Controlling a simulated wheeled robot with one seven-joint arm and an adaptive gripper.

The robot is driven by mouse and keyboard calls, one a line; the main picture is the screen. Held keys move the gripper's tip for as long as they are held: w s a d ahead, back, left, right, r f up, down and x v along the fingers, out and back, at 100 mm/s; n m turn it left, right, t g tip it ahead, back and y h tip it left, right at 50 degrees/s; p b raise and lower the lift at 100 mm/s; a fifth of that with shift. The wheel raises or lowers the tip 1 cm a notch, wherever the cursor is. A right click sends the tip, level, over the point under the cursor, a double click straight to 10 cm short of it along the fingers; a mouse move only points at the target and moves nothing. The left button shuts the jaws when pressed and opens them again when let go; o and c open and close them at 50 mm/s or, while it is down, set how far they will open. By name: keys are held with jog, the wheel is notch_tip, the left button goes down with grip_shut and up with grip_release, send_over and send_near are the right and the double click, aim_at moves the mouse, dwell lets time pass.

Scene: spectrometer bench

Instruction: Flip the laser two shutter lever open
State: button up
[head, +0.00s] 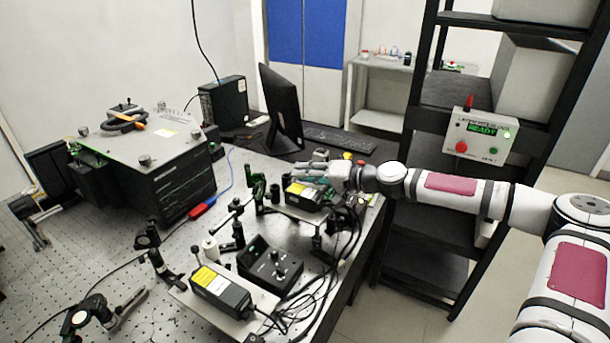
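My gripper (312,170) reaches in from the right, pointing left, over the back right part of the bench. It is small in the head view, and I cannot tell whether its fingers are open or shut. A black laser box with a yellow label (302,190) is just below it, partly hidden by the gripper. A second black laser box with a yellow label (221,288) sits on a plate nearer the front. No marking I can read tells which is laser two. I cannot make out a shutter lever on either, nor whether the gripper touches anything.
A black control box (270,265) and loose black cables (325,268) lie between the lasers and the bench's right edge. Optics posts (238,232) stand to their left. A large spectrometer housing (145,165) is at left. A monitor (281,108) stands behind, and a "READY" panel (481,135) hangs on the black rack.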

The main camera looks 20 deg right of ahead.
jog(key=v, duration=1.1)
jog(key=shift+s+d+r, duration=0.1)
jog(key=shift+s+d, duration=0.15)
jog(key=shift+d, duration=0.05)
